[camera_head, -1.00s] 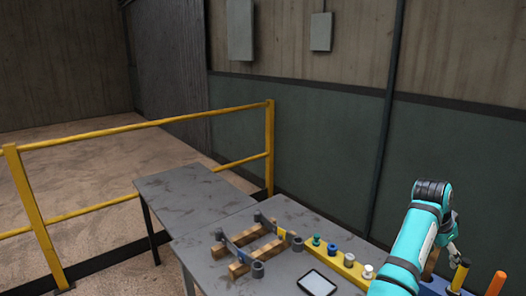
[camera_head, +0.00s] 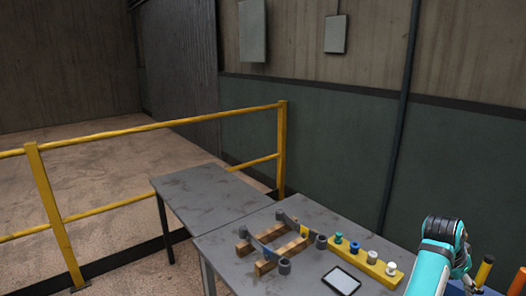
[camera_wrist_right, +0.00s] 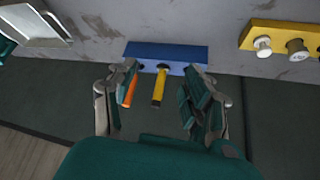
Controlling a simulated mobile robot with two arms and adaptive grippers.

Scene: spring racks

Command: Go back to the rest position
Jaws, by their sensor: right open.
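My right arm shows at the right edge in the head view, its teal link reaching up from the bottom. My right gripper (camera_head: 463,266) is partly hidden behind that link. In the right wrist view the right gripper (camera_wrist_right: 163,72) is open, its two fingers spread wide with nothing held between them. Beyond the fingers stands a blue rack (camera_wrist_right: 172,50) with a yellow-handled tool (camera_wrist_right: 160,85) and an orange-handled tool (camera_wrist_right: 131,90). My left gripper is not in view.
A lower, clear grey table (camera_head: 205,198) stands behind. A yellow railing (camera_head: 150,127) runs at left.

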